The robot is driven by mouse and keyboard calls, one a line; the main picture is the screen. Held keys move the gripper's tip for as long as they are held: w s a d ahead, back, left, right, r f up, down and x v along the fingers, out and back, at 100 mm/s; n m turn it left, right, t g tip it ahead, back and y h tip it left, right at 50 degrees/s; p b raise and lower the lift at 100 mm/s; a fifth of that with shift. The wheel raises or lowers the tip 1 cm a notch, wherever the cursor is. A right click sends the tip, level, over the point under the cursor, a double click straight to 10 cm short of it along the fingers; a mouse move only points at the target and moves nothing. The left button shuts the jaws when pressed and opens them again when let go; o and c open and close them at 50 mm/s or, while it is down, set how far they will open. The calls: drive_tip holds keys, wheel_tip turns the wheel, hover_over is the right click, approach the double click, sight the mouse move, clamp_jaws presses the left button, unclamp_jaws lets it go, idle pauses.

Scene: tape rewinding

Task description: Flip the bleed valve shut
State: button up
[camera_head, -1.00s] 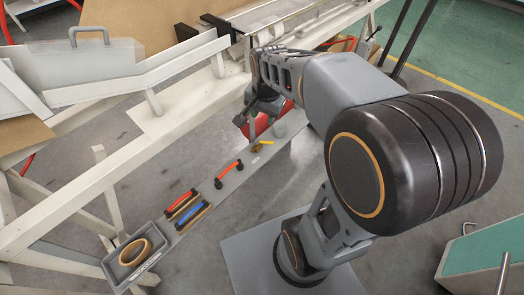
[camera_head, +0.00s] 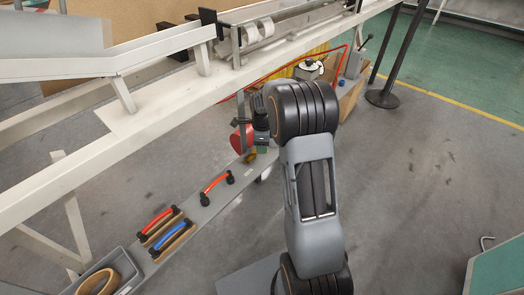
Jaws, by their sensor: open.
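A small brass-coloured fitting (camera_head: 250,157), which looks like the bleed valve, sits at the far end of the narrow grey shelf (camera_head: 203,212). Its yellow lever is not visible now, so I cannot tell which way it is turned. My gripper (camera_head: 257,138) is open, just above and behind the fitting, seen foreshortened past my dark wrist joint. I cannot tell whether the fingers touch the valve. A red rounded part (camera_head: 239,139) shows just left of my gripper.
A red handle (camera_head: 217,185), a red-handled tool (camera_head: 157,221), a blue-handled tool (camera_head: 170,235) and a tan ring (camera_head: 98,283) lie along the shelf. A white frame beam (camera_head: 150,123) runs above it. A cardboard box (camera_head: 349,98) stands behind.

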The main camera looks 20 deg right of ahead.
drive_tip(key=shift+f, duration=1)
drive_tip(key=shift+c, duration=0.2)
clamp_jaws()
